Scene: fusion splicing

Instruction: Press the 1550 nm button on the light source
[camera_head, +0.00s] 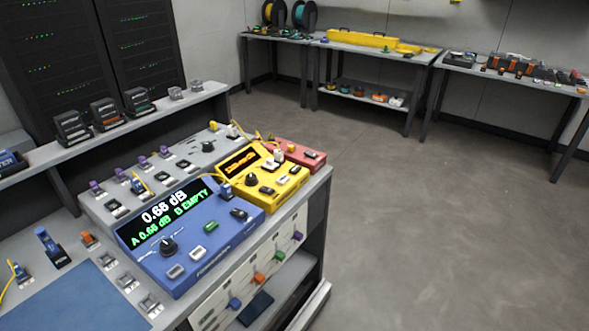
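A yellow bench unit (284,194) with an amber display (240,161) stands on the workbench at the middle of the view. It may be the light source, but its labels are too small to read. It has a black knob (252,181) and a few small dark buttons; I cannot tell which is 1550 nm. A white-topped connector piece stands at its back right. A larger blue unit (229,234) in front reads "0.68 dB" and "B EMPTY". A red unit (306,157) sits behind the yellow one. Neither of my grippers is in view.
The grey bench holds rows of small connectors and a blue mat (70,299) at lower left. Server racks (85,60) stand at back left. Tables (372,50) line the far wall. The floor (440,230) at right is clear.

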